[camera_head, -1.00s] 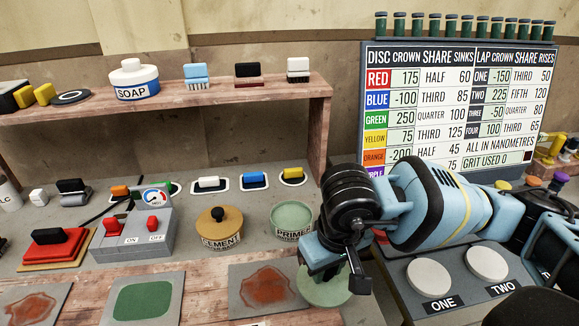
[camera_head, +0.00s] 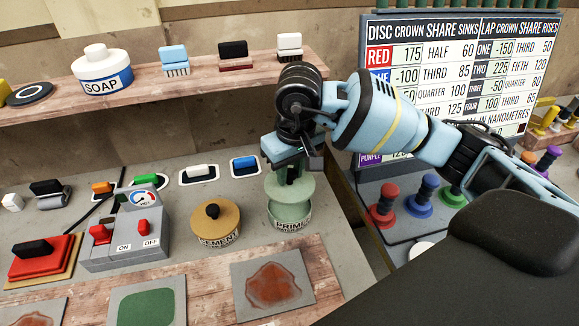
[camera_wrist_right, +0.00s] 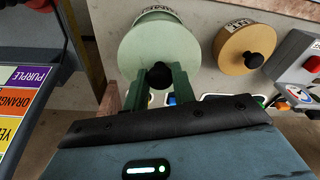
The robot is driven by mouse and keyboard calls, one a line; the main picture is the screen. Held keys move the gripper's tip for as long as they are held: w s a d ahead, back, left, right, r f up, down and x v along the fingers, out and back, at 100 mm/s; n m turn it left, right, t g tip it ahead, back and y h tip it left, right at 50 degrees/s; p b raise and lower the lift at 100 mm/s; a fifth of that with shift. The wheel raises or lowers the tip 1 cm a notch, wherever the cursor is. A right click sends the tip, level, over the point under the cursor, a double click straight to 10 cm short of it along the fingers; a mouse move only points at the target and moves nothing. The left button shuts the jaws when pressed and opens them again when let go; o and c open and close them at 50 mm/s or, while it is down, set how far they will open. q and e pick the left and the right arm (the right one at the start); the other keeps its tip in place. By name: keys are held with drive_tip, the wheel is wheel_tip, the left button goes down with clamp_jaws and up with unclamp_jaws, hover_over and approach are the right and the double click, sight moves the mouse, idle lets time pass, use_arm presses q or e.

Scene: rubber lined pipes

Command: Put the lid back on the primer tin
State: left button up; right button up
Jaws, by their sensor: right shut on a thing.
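The primer tin (camera_head: 289,216) is a low pale green tin with a "PRIME" label, standing on the grey bench. Its lid (camera_head: 279,187), a pale green disc, is held level right over the tin and hides much of its top. It seems slightly above the rim, but I cannot tell whether they touch. My right gripper (camera_head: 290,172) points down, shut on the lid's black knob. In the right wrist view the knob (camera_wrist_right: 158,74) sits between the green fingers, with the lid (camera_wrist_right: 150,42) beyond covering most of the tin. My left gripper is not in view.
The cement tin (camera_head: 216,222) with its tan lid stands just left of the primer tin. A switch box (camera_head: 128,235) is further left. A shelf (camera_head: 180,88) with soap and brushes is behind. Coloured knobs (camera_head: 421,195) stand to the right.

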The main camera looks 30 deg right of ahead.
sight(290, 183)
drive_tip(key=shift+f+b, duration=0.3)
drive_tip(key=shift+f, duration=0.65)
wheel_tip(290, 183, down, 2)
drive_tip(key=shift+f+b, duration=0.1)
drive_tip(key=shift+b, duration=0.25)
drive_tip(key=shift+f+b, duration=0.5)
drive_tip(key=shift+f, duration=0.4)
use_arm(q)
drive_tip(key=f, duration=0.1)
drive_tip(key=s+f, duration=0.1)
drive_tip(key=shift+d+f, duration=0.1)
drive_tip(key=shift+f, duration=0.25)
use_arm(e)
drive_tip(key=shift+f, duration=0.15)
use_arm(q)
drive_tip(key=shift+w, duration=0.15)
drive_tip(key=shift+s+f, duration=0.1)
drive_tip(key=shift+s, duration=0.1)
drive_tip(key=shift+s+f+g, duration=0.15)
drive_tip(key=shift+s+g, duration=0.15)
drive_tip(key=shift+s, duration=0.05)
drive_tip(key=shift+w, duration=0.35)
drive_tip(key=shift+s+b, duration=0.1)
drive_tip(key=shift+b, duration=0.2)
